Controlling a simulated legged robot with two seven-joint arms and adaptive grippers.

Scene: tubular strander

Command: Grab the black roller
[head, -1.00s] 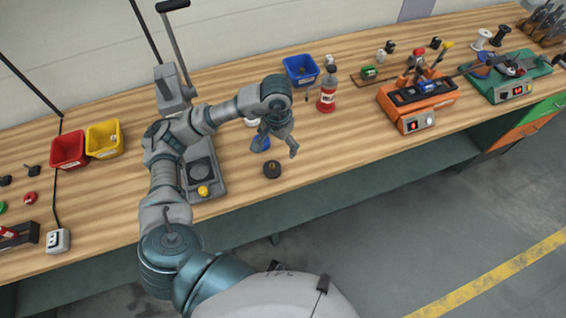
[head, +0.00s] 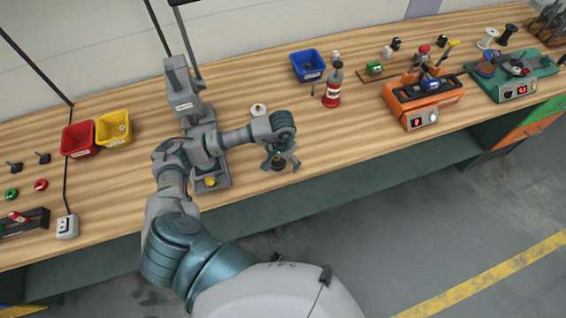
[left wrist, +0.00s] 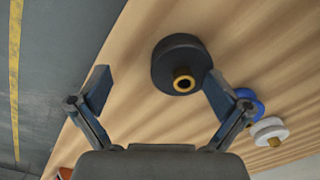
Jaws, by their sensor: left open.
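The black roller (left wrist: 180,60) stands on the wooden bench, a dark disc with a brass-coloured ring at its centre. In the head view the black roller (head: 278,164) is partly hidden by my left gripper (head: 281,166), which is right over it near the bench's front edge. In the left wrist view my left gripper (left wrist: 158,90) is open and empty. The roller shows beyond the fingertips, off toward the right finger. I cannot tell whether that finger touches it. My right gripper is not in view.
A blue ring (left wrist: 250,101) and a white spool (left wrist: 268,131) are close beside the right finger. A grey machine (head: 202,140) stands left of the gripper. The bench front edge is close.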

